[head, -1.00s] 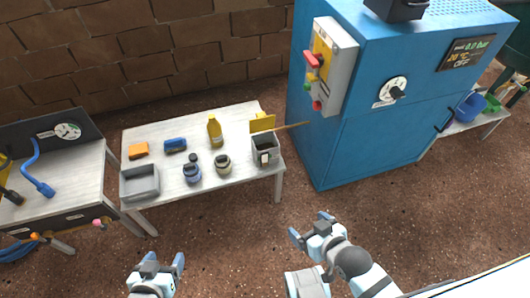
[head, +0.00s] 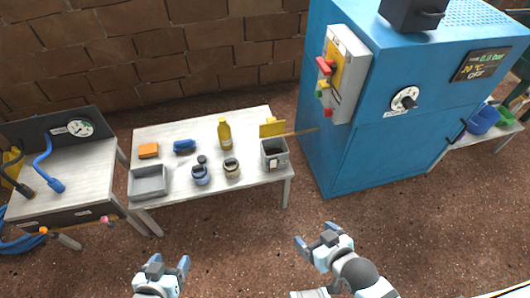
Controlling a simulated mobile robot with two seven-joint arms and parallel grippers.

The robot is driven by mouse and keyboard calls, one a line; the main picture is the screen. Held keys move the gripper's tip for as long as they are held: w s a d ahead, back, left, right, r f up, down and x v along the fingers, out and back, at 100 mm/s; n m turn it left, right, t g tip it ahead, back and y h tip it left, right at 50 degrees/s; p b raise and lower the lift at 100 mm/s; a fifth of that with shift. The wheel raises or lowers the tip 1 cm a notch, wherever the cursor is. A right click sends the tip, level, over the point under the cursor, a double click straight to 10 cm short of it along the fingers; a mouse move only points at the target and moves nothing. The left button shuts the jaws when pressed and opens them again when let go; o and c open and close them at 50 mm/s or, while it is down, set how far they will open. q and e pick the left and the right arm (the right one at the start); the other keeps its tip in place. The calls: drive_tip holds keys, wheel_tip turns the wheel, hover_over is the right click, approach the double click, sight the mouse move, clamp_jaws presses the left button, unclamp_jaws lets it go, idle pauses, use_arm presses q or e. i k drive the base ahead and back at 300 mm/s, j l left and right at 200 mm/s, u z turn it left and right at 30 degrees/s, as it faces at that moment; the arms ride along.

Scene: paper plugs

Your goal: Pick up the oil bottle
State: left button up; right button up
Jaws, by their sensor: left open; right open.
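The oil bottle appears to be the yellow bottle (head: 225,135), standing upright near the back middle of the white table (head: 230,185). My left gripper (head: 163,266) is open and empty at the bottom of the view, over the floor in front of the table. My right gripper (head: 316,240) is open and empty over the floor, to the right of the table's front right leg. Both grippers are well apart from the bottle. Nothing hides the bottle.
The table also holds a grey tray (head: 148,181), orange block (head: 148,150), blue item (head: 184,146), two jars (head: 200,175) (head: 232,168) and a grey container (head: 274,154). A blue machine (head: 375,150) stands right, a workbench (head: 70,180) left. Open floor lies in front.

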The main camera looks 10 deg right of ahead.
sight(224, 130)
drive_tip(key=i+j+z, duration=0.15)
drive_tip(key=i, duration=0.15)
drive_tip(key=i+j+z, duration=0.1)
drive_tip(key=i, duration=0.25)
drive_tip(key=i+z, duration=0.2)
drive_tip(key=i, duration=0.4)
